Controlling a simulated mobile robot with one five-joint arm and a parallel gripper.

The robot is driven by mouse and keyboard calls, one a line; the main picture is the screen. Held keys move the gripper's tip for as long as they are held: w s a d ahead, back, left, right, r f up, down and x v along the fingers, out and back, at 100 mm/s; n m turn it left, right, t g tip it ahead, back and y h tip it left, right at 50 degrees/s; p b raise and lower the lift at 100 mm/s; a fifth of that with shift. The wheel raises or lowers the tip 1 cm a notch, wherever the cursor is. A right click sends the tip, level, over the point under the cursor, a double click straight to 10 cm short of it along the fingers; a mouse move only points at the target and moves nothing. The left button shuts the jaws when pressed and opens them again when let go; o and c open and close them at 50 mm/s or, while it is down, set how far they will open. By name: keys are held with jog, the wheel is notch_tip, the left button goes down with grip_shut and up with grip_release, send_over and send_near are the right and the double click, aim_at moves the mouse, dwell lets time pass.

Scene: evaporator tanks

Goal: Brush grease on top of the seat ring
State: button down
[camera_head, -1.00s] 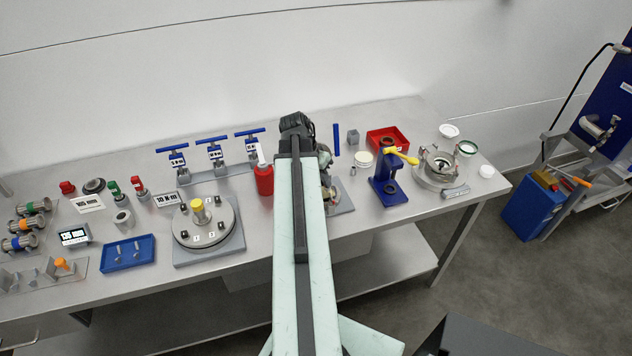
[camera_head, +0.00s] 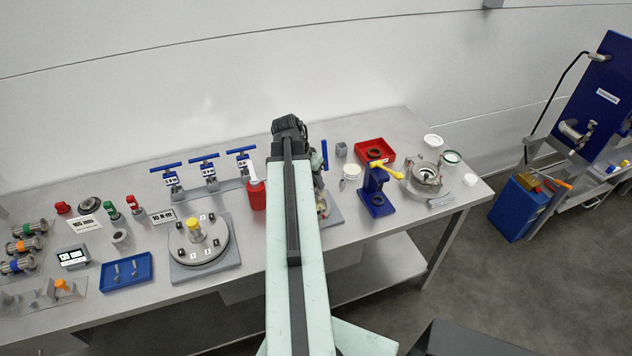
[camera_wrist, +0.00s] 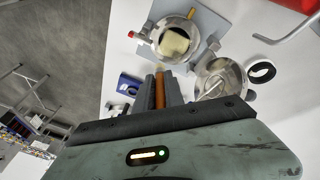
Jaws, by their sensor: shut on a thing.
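My gripper (camera_wrist: 160,92) is shut on an upright-looking orange-brown handle (camera_wrist: 160,88) with a pale tip, seen in the wrist view. Just beyond the tip is a round metal fitting (camera_wrist: 188,22) on a grey plate, with a cream block-like piece (camera_wrist: 173,43) in it. I cannot tell whether the tip touches the fitting. A second round metal body (camera_wrist: 222,78) with a thin rod across it lies to the right, beside a black ring (camera_wrist: 262,72). I cannot tell which part is the seat ring.
In the head view, a blue stand (camera_head: 377,190) with a yellow handle, a red tray (camera_head: 375,153) and a clamped metal fitting (camera_head: 425,180) stand right of my arm. A red bottle (camera_head: 256,193) stands close on its left. Bare bench shows along the front edge.

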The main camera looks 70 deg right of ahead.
notch_tip(320, 180, up, 4)
jog(key=p, duration=0.3)
jog(key=shift+f, duration=0.4)
